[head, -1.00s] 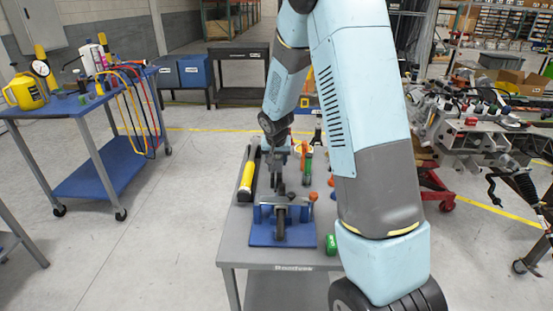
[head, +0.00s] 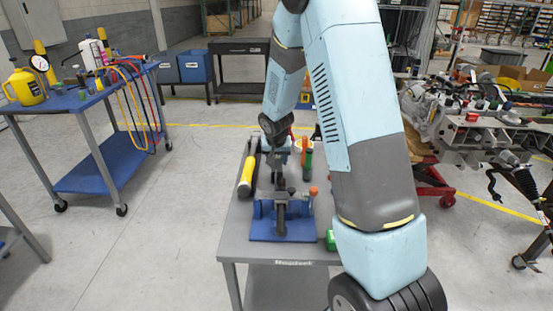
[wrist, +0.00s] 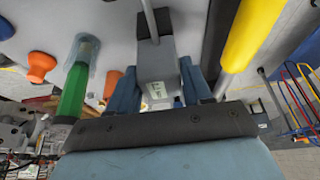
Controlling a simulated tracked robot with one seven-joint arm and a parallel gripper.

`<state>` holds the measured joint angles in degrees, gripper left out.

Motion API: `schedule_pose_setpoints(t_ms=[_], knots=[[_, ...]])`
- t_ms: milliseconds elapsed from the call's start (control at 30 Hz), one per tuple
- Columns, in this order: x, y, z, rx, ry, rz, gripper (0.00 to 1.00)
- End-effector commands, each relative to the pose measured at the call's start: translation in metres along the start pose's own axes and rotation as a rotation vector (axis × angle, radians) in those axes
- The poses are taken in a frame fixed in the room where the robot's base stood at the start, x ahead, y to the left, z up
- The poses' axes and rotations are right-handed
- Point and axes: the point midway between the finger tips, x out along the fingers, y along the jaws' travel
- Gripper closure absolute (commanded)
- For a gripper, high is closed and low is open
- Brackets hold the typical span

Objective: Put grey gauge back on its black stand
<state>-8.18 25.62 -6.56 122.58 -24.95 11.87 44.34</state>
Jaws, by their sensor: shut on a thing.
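My gripper (wrist: 158,85) is shut on a grey block with a pale label, which I take to be the grey gauge (wrist: 155,62). Its blue fingers are on both sides of the block, and a thin rod runs from the block toward the top of the wrist view. In the head view my gripper (head: 283,172) is low over the grey table, behind the blue fixture, and partly hidden by my arm. A long black piece (wrist: 218,40) lies beside the yellow tube in the wrist view. I cannot tell whether it is the black stand.
The blue fixture (head: 262,229) with upright brackets stands at the table's (head: 232,232) front. A yellow tube (head: 246,172) lies left of my gripper. A green-handled tool (wrist: 73,92) and orange knobs (wrist: 40,66) are on the other side. A green item (head: 331,240) lies near the front right.

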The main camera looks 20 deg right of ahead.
Motion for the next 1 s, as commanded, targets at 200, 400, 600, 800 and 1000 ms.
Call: schedule_pose_setpoints(t_ms=[200, 400, 600, 800, 1000], knots=[[-0.0006, -0.0003, -0.0008, 0.0, 0.002, -0.001, 0.93], [-0.0004, -0.0003, -0.0005, 0.0, 0.001, -0.001, 0.37], [-0.0002, -0.0002, -0.0002, 0.0, 0.0, 0.0, 0.21], [0.0004, 0.0, 0.0007, 0.0, -0.002, 0.0, 0.21], [0.0002, 0.0, 0.0004, 0.0, -0.001, 0.0, 0.21]])
